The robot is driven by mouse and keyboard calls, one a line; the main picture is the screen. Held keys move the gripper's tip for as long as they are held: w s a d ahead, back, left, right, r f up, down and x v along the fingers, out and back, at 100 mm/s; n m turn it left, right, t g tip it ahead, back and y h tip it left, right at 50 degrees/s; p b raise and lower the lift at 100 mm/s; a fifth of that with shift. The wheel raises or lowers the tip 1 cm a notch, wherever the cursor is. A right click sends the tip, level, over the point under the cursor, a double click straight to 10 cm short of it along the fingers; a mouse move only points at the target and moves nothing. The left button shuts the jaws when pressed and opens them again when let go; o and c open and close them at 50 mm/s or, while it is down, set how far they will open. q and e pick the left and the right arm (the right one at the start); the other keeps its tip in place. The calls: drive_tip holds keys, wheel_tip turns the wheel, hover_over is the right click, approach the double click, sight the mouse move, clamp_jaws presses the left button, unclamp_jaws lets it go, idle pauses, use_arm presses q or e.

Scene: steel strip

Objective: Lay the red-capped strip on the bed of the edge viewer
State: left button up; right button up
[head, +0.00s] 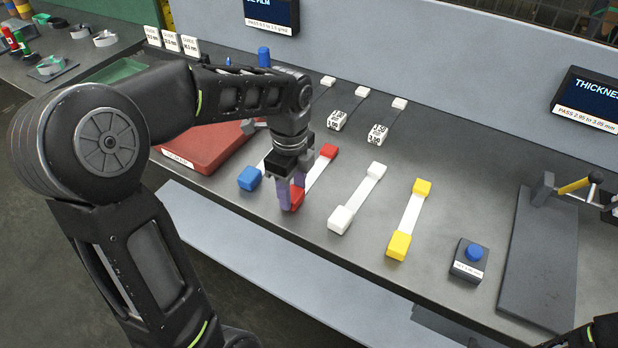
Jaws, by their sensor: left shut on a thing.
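The red-capped strip (318,177) is a pale strip with a red cap at each end, on the dark bench. My left gripper (291,192) points down and is shut on its near red cap, partly covering it. The far red cap is clear of the fingers. I cannot see whether the strip is lifted off the bench. I cannot make out for sure which thing is the edge viewer. My right gripper is out of view.
A blue-capped strip (250,178) lies close left of my gripper. White-capped (358,197) and yellow-capped (410,218) strips lie to the right. A red labelled box (195,150) is at left, a blue button (474,253) and a yellow-handled device (574,186) at right.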

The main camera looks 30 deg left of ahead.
use_arm(q)
clamp_jaws()
drive_tip(key=shift+r+p, duration=2.15)
drive_tip(key=shift+r, duration=0.4)
